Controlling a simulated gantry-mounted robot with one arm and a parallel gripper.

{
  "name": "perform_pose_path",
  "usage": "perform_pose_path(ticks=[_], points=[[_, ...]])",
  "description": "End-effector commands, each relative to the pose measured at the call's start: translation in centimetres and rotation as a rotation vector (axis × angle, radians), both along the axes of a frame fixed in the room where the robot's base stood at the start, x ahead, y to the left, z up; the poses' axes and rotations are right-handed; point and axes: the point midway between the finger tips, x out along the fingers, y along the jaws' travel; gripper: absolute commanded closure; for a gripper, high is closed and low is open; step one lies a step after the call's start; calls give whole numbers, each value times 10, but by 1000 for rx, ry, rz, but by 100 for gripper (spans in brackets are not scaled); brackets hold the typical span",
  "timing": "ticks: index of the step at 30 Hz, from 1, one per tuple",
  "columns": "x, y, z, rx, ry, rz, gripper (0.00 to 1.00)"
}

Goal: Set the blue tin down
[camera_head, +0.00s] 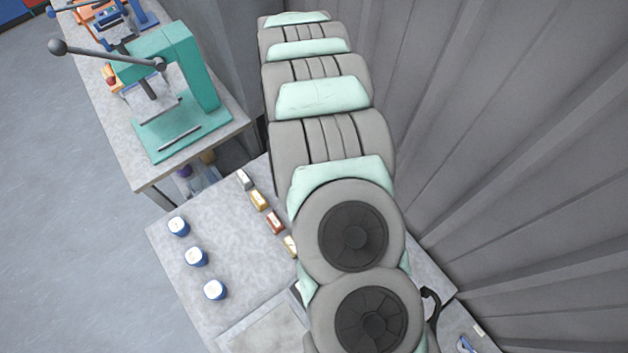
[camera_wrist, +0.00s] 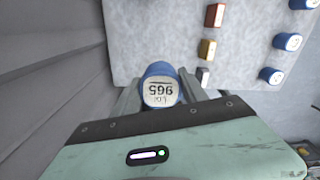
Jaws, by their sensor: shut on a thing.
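The blue tin (camera_wrist: 159,69) with a white label reading "Lot 965" is held between the fingers of my gripper (camera_wrist: 161,92) in the wrist view. The gripper is shut on it. The tin appears over the table (camera_wrist: 155,30) near its edge on the wall side; whether its base touches the surface I cannot tell. In the head view my arm hides the gripper and the held tin.
Three similar blue tins (camera_head: 197,257) stand in a row on the grey table (camera_head: 235,245). Several small silver, gold and red blocks (camera_head: 275,222) line up beside them, with free room between. A green lever press (camera_head: 180,90) stands on another bench. A ribbed grey wall (camera_head: 520,130) rises at right.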

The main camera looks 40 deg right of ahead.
Motion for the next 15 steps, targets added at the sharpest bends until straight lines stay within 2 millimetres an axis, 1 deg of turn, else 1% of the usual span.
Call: perform_pose_path(ticks=[1, 3, 6, 8, 11, 13, 15], points=[[-15, -11, -10, -1, 6, -8, 96], [-29, -19, -17, -4, 10, -7, 96], [-38, -27, -24, -10, 9, -9, 96], [-41, -28, -31, -10, 9, -9, 96], [-42, -30, -50, -12, 10, -9, 96], [-42, -30, -66, -11, 11, -9, 96], [-42, -30, -76, -12, 11, -10, 96]])
